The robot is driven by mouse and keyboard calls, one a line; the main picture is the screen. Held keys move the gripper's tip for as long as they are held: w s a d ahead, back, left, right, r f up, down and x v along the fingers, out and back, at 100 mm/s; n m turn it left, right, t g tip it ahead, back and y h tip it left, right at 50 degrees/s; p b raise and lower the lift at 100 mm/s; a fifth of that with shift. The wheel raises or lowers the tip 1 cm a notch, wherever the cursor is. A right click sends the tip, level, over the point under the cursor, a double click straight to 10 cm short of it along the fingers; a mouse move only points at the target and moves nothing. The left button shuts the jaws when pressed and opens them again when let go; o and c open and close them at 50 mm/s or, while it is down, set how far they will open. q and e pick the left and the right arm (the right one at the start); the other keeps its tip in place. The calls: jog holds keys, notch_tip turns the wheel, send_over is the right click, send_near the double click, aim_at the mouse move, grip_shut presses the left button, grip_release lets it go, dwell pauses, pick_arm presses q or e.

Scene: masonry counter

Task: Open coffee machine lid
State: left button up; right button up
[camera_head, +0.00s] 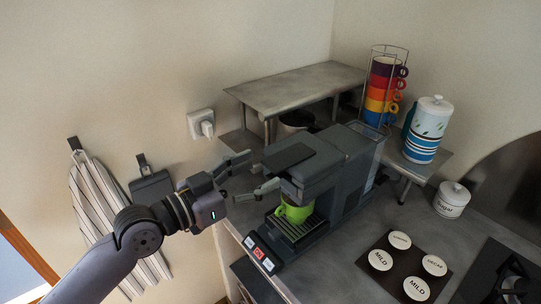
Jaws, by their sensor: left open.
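The dark grey coffee machine (338,172) stands on the counter. Its lid (289,157) is a darker flat panel on top at the front; it looks down, but a small lift is hard to tell. A green mug (294,211) sits under the spout on the drip tray. My left gripper (252,174) is open and empty, its two fingers spread at the lid's front left edge. I cannot tell whether a finger touches the lid. My right gripper is not in view.
A metal shelf (298,86) stands behind the machine, with a rack of stacked coloured mugs (382,90) and a striped canister (426,130) at its right. A sugar jar (452,199) and a board of round labelled lids (404,264) lie right. A wall plug (203,124) is at left.

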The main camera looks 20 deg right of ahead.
aim_at(267, 168)
pick_arm(q)
jog(key=x, duration=0.4)
jog(key=shift+p, duration=0.4)
jog(key=shift+c, duration=0.3)
grip_shut()
